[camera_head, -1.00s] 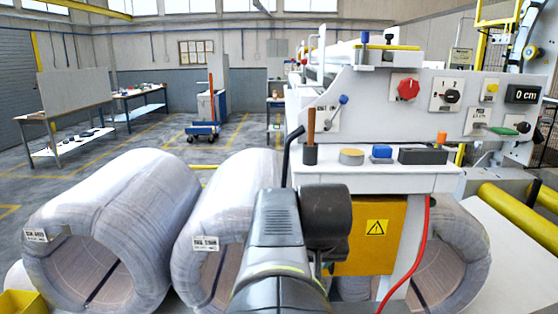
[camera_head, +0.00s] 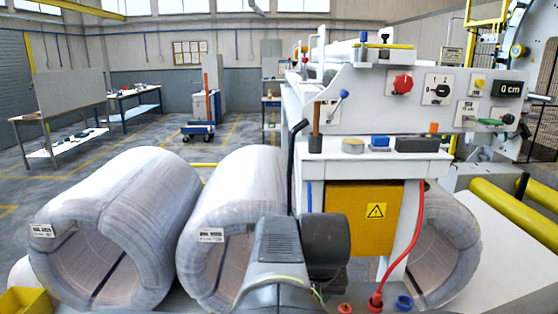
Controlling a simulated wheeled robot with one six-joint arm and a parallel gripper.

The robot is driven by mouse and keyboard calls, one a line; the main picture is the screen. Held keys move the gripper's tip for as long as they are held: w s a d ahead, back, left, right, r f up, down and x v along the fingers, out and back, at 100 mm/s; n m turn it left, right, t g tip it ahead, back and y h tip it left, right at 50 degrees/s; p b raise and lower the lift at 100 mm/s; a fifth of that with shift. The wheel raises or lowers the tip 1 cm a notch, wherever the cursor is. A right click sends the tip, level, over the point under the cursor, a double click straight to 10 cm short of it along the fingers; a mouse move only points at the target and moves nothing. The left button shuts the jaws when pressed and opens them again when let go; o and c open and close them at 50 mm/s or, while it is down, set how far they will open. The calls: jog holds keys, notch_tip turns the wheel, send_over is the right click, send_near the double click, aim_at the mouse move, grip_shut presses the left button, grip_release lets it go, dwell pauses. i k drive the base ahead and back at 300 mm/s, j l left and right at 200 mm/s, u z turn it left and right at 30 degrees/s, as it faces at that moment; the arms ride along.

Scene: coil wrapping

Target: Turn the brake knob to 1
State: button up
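A white control panel (camera_head: 350,88) stands above a white table at the right. A black selector knob (camera_head: 441,90) sits on a white plate that seems to bear small numbers above it. Its pointing direction is too small to tell. A red knob (camera_head: 403,84) is left of it. No readable label shows which one is the brake knob. My arm reaches up from the bottom middle, below and left of the panel, apart from both knobs. My gripper is not in view.
A yellow button (camera_head: 479,83), a "0 cm" display (camera_head: 506,88), a blue-tipped lever (camera_head: 343,95) and a green-handled lever (camera_head: 490,122) share the panel. Blocks and tape lie on the table ledge (camera_head: 375,156) below. Large wrapped coils (camera_head: 100,190) stand at the left.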

aim_at(442, 90)
jog(key=z, duration=1.15)
